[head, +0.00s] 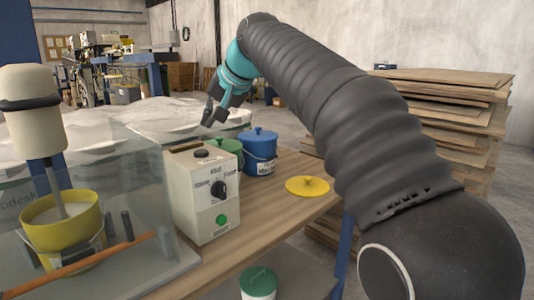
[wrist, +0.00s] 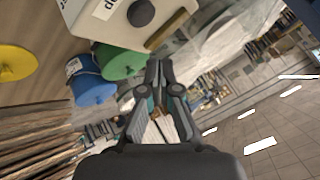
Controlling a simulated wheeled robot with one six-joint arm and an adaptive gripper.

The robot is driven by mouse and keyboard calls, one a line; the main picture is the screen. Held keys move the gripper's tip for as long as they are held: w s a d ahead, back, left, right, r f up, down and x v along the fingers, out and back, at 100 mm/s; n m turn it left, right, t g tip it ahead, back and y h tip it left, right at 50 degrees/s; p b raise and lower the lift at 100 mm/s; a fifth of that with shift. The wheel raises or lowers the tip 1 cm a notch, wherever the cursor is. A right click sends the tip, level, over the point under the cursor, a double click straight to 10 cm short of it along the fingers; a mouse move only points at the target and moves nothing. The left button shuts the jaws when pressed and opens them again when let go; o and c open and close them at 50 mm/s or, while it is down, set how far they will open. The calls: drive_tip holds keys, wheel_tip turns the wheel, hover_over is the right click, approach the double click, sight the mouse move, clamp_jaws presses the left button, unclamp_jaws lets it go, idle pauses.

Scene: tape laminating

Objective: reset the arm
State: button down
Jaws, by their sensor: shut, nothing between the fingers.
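My arm, in a black ribbed sleeve, arches from the lower right of the head view up over the table. My gripper (head: 213,116) hangs at its far end, shut and empty, above the table's back area and apart from the things on it. In the wrist view my gripper (wrist: 158,68) shows with its fingertips together. The green bucket (wrist: 118,62) and the blue bucket (wrist: 90,88) lie to its left there. In the head view the blue bucket (head: 258,156) stands lidded on the table, and the green bucket (head: 233,147) is partly hidden behind the control box.
The control box (head: 206,203) stands on the wooden table (head: 270,215) beside a clear-walled mixer with a yellow bucket (head: 65,230). A yellow lid (head: 307,186) lies at the table's right. Stacked boards (head: 450,125) stand behind my arm. White sacks (head: 170,115) lie behind the table.

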drive_tip(key=s+d+f+h, duration=0.1)
drive_tip(key=s+d+f, duration=0.25)
drive_tip(key=d, duration=0.35)
drive_tip(key=s+d+f+m+t+h, duration=0.1)
drive_tip(key=s+d+f+h, duration=0.2)
drive_tip(key=d, duration=0.4)
drive_tip(key=s+d+f, duration=0.3)
drive_tip(key=s+d, duration=0.2)
drive_tip(key=d, duration=0.1)
drive_tip(key=s+d+f+h, duration=0.1)
drive_tip(key=s+d+f, duration=0.5)
drive_tip(key=s+f, duration=0.3)
drive_tip(key=s+d+f+h, duration=0.2)
drive_tip(key=s+d+f, duration=0.5)
drive_tip(key=s+f, duration=0.2)
drive_tip(key=shift+d+f+m+g, duration=0.3)
drive_tip(key=shift+f+m+g, duration=0.1)
drive_tip(key=shift+f, duration=0.5)
